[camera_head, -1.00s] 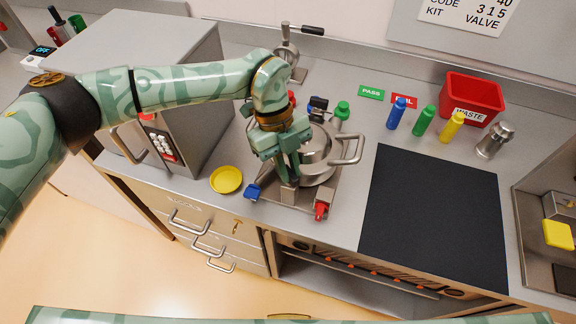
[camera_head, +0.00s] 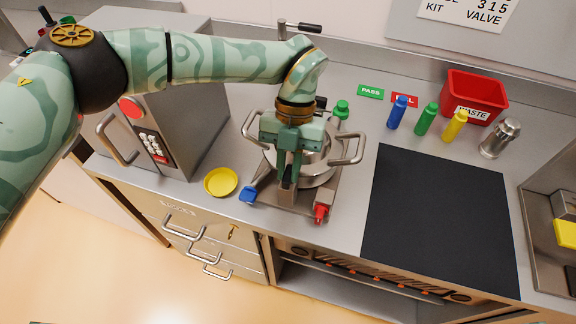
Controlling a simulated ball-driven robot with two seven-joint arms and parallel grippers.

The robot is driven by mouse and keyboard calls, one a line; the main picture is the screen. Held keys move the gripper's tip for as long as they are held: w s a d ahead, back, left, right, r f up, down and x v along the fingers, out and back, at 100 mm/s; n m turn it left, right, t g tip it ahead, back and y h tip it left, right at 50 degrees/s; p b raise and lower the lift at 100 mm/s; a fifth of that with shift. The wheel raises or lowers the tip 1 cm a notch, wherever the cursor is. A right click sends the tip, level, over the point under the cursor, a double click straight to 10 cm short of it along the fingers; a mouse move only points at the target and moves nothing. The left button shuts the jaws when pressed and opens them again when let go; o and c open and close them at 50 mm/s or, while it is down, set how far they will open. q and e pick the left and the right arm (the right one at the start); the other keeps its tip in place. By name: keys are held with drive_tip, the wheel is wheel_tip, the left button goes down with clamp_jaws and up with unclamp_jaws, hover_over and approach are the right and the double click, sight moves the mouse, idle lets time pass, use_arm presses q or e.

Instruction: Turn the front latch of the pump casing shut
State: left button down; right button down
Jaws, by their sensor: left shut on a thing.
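The pump casing (camera_head: 318,172) is a round silver body with a loop handle on each side, standing on a flat metal plate on the counter. My left gripper (camera_head: 287,181) points down at its front edge and is shut on the front latch (camera_head: 287,193), a small grey piece. The fingers cover most of this latch, so its exact angle is hard to tell. A blue-tipped part (camera_head: 248,194) sits at the plate's front left and a red-tipped part (camera_head: 321,212) at its front right. A green-topped part (camera_head: 341,109) stands behind. My right gripper is not in view.
A yellow dish (camera_head: 221,182) lies left of the plate, beside a grey machine with a keypad (camera_head: 153,146). A black mat (camera_head: 437,220) lies to the right, clear. Blue, green and yellow bottles and a red waste bin (camera_head: 474,92) stand behind it.

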use_arm(q)
drive_tip(key=shift+m, duration=0.5)
drive_tip(key=c, duration=1.4)
unclamp_jaws()
drive_tip(key=v, duration=1.6)
drive_tip(key=shift+d+r, duration=0.2)
drive_tip(key=shift+d, duration=0.15)
